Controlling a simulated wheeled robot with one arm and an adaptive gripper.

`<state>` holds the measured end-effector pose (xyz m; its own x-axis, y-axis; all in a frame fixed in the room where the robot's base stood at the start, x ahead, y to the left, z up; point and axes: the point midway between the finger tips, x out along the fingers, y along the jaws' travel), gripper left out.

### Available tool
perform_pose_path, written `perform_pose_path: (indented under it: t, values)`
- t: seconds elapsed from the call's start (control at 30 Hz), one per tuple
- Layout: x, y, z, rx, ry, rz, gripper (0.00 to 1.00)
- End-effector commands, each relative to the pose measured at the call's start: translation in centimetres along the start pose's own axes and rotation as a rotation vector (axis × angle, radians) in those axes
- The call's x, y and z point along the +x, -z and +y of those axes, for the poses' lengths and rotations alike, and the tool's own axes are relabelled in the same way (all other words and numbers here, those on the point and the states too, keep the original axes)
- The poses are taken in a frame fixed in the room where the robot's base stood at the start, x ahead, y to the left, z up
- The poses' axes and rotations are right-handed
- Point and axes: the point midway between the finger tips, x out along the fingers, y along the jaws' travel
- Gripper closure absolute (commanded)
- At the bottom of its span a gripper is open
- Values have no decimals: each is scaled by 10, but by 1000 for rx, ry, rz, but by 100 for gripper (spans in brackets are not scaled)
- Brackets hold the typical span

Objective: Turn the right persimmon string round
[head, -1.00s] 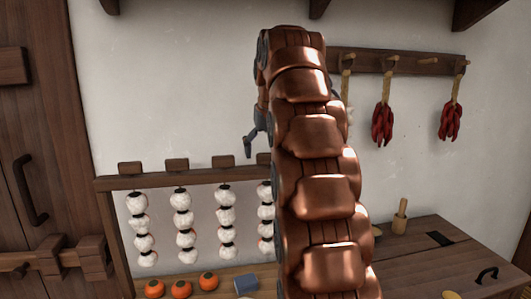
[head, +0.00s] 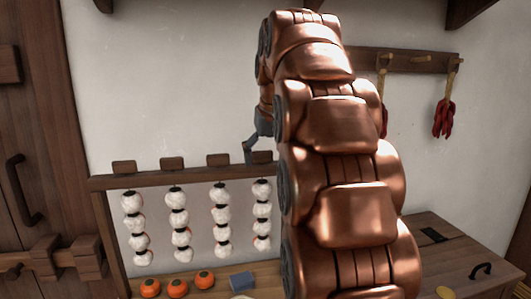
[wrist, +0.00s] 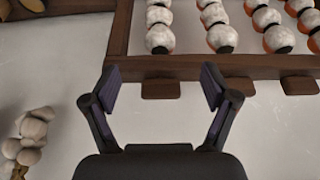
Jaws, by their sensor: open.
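Strings of white-dusted persimmons hang from a wooden rack (head: 195,176) on the wall. The right persimmon string (head: 262,222) is the rightmost one showing in the head view, just left of my arm. In the wrist view, which is upside down, it (wrist: 161,22) hangs beside the rack's end post, mostly white with a little orange at its edges. My gripper (head: 248,152) is at the level of the rack bar, above that string. In the wrist view my gripper (wrist: 160,78) is open and empty, its fingers either side of the string's wooden tab (wrist: 160,88).
Other persimmon strings (head: 178,222) hang close by on the left. Orange persimmons (head: 178,288) and a blue block (head: 242,281) are on the worktop below. Red peppers (head: 443,118) hang from a peg rail at right. A pale bunch (wrist: 30,135) hangs on the wall.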

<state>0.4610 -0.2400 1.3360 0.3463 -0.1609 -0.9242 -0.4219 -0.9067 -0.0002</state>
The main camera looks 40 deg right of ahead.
Motion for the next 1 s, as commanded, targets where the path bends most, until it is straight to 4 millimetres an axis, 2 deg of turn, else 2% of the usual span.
perform_pose_path:
  t: [0.3, 0.5, 1.0]
  values:
    - [-13, -31, -1, 0, 1, -1, 15]
    - [-20, -44, 0, -1, -1, 4, 15]
    - [-20, -49, 0, -1, 0, 1, 15]
